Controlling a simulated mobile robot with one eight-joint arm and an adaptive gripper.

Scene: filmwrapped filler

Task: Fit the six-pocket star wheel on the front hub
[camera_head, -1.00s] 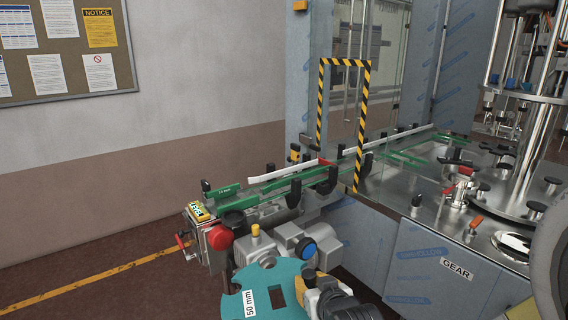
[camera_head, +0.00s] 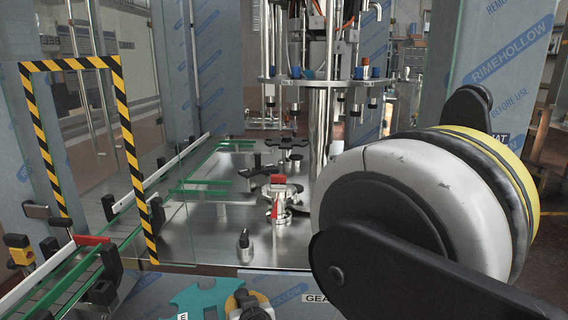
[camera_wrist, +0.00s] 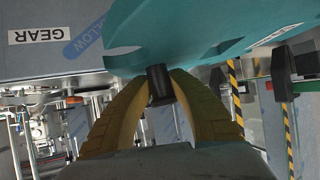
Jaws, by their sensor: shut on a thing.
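The teal star wheel (camera_head: 200,299) shows at the bottom of the head view, partly cut off by the frame edge. In the wrist view the teal wheel (camera_wrist: 205,40) fills the upper part. My gripper (camera_wrist: 161,80) has its yellow fingers shut around a dark stub under the wheel, so it holds the wheel. My gripper (camera_head: 250,303) also shows at the lower edge of the head view, in front of the machine. A metal hub with a red handle (camera_head: 278,198) stands upright on the steel deck; I cannot tell for sure that it is the front hub.
A conveyor (camera_head: 75,272) with green rails runs in from the left under a striped yellow-black frame (camera_head: 130,150). A small black knob (camera_head: 244,240) stands on the deck's front. Filler columns (camera_head: 318,120) rise behind. My large arm joint blocks the right side.

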